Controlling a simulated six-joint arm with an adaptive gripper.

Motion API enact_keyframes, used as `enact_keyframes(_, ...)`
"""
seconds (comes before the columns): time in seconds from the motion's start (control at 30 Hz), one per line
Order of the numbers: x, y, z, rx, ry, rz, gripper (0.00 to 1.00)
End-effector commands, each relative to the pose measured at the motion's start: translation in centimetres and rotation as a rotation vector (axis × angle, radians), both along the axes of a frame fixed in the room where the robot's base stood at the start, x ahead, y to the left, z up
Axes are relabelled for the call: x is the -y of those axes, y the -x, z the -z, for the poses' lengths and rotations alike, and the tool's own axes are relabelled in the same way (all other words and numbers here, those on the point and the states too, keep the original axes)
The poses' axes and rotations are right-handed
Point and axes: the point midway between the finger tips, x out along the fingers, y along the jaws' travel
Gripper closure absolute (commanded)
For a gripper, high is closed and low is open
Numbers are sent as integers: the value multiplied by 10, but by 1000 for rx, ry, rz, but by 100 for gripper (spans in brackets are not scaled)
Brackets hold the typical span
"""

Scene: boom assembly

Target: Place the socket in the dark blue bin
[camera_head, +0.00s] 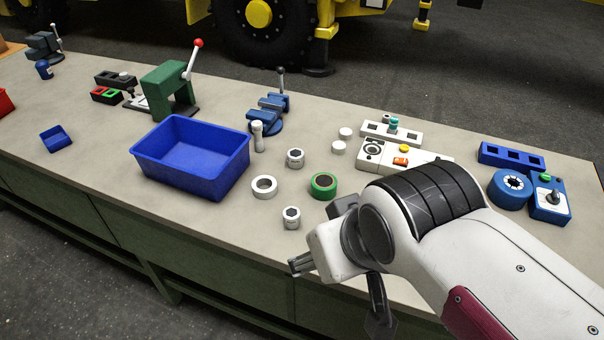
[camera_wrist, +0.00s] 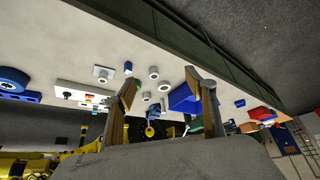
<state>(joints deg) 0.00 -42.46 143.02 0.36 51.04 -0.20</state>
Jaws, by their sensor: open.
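Two silver sockets with dark hex openings stand upright on the bench in the head view, one farther back (camera_head: 295,158) and one nearer the front edge (camera_head: 291,217). Which one is meant I cannot tell. The large blue bin (camera_head: 240,165) stands left of them, empty as far as I see; it also shows in the wrist view (camera_wrist: 185,97). A small blue bin (camera_head: 55,138) sits farther left. My gripper (camera_head: 340,291) is at the front edge, right of the near socket and apart from it. It is open and empty; its spread fingers show in the wrist view (camera_wrist: 162,84).
A white ring (camera_head: 264,187) and a green-rimmed ring (camera_head: 323,186) lie near the sockets. A grey-handled part (camera_head: 257,137) stands by the bin. Behind are a blue vise (camera_head: 268,114) and a green press (camera_head: 170,88). White control boxes (camera_head: 405,155) stand at back right.

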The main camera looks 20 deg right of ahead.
Motion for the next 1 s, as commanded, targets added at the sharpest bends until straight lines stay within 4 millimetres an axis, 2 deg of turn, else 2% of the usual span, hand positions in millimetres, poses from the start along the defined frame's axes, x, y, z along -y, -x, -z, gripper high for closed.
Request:
enact_keyframes(0.17,-6,-19,-3,17,-21,-7,44)
enact_keyframes(0.27,-11,-37,-6,34,-41,-11,44)
enact_keyframes(0.6,-27,-114,-15,116,-115,-8,44)
enact_keyframes(1.0,-31,-207,-12,214,-172,41,44)
